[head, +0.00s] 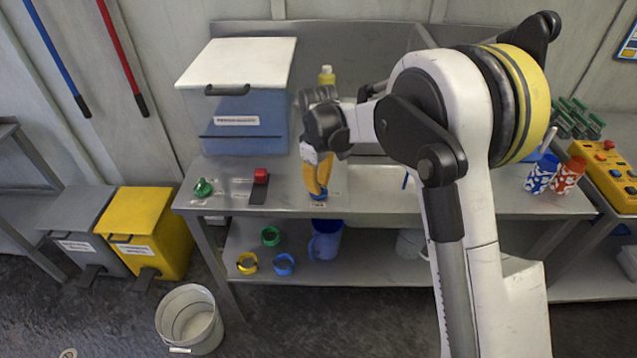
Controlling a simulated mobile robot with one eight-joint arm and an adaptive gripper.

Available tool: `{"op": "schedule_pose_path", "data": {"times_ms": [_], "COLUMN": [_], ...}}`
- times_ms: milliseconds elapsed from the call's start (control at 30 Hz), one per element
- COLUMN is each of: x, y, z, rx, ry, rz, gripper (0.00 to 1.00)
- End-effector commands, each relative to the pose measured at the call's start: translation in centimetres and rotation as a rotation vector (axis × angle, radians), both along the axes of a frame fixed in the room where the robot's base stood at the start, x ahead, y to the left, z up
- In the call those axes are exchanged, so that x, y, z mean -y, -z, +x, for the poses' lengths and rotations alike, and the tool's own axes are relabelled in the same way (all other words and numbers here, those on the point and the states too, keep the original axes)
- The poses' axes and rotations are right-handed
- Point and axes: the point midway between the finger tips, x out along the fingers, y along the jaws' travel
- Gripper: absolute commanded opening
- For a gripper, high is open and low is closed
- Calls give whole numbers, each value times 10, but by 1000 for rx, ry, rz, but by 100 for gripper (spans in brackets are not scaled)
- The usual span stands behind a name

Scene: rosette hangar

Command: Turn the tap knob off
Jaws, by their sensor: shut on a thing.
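My gripper (318,187) reaches down to the steel bench (235,199) in the head view, its yellow fingers pointing down. I take this blue knob as the tap knob. No tap spout is clearly visible; my arm covers part of the sink area.
Left of the knob are a red switch (261,176), a green knob (203,187) and a blue box with a white lid (236,64). A yellow-capped bottle (327,75) stands behind my gripper. Patterned cups (568,176) stand at right. A bucket (190,322) is on the floor.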

Motion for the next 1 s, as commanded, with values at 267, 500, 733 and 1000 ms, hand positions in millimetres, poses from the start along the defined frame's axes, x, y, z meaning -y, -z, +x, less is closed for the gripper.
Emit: {"op": "schedule_pose_path", "data": {"times_ms": [267,500,733,1000], "x": [0,0,0,0], "y": [0,0,0,0], "z": [0,0,0,0], "rx": [-1,-1,-1,-1], "ry": [259,487,693,879], "rz": [0,0,-1,0], "gripper": [0,0,0,0]}}
